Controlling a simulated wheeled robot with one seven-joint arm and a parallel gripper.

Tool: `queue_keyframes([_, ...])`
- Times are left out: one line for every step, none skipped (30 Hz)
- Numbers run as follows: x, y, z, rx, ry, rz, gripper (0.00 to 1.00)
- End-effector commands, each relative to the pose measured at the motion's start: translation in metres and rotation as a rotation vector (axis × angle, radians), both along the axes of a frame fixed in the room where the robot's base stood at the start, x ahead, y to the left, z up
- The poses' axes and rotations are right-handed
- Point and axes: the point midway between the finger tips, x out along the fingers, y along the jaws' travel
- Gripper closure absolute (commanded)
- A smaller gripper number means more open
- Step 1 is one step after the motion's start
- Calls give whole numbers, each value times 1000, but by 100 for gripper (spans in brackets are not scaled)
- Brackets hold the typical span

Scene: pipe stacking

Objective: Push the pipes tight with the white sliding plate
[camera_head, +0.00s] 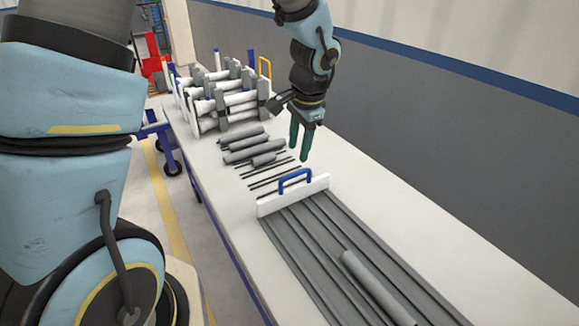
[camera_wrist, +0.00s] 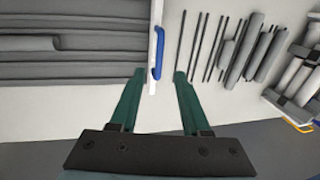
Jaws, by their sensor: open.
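The white sliding plate (camera_head: 293,194) stands upright across the far end of the grey grooved bed on the table, with a blue handle (camera_head: 295,178) on its top. In the wrist view the white plate (camera_wrist: 155,50) and its blue handle (camera_wrist: 159,52) lie between and beyond my fingertips. My gripper (camera_head: 300,148) points down, open and empty, behind and above the plate in the head view. A grey pipe (camera_head: 372,285) lies on the grooved bed (camera_head: 330,240) near its front. Several grey pipes (camera_head: 245,145) lie loose beyond the plate.
Dark thin strips (camera_head: 272,180) lie on the table between the plate and the loose pipes. A white rack with grey and white pipes (camera_head: 222,100) stands at the table's far end. A grey wall with a blue stripe (camera_head: 450,80) runs along the right. The table's right side is clear.

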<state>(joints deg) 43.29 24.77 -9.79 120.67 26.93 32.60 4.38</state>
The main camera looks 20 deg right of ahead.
Motion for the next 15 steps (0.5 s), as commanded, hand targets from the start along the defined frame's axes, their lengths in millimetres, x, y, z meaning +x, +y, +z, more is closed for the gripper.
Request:
queue_keyframes([1,1,-10,5,4,-1,53])
queue_keyframes([2,1,-16,5,3,-1,53])
queue_keyframes([4,2,-24,4,4,0,53])
queue_keyframes([5,2,-29,5,4,-1,53])
queue_keyframes([6,2,-35,4,4,0,53])
queue_keyframes([8,3,-42,4,3,2,53])
queue_keyframes([8,3,-47,3,4,0,53])
queue_keyframes([9,3,-52,4,3,-1,53])
queue_keyframes([10,3,-57,3,3,1,53])
queue_keyframes([11,3,-61,2,2,2,53])
queue_keyframes([12,3,-65,3,2,1,53])
queue_keyframes([13,3,-69,2,1,0,53])
queue_keyframes([14,3,-72,2,1,0,53])
queue_keyframes([14,3,-74,2,1,1,53])
queue_keyframes([15,4,-76,1,1,2,53])
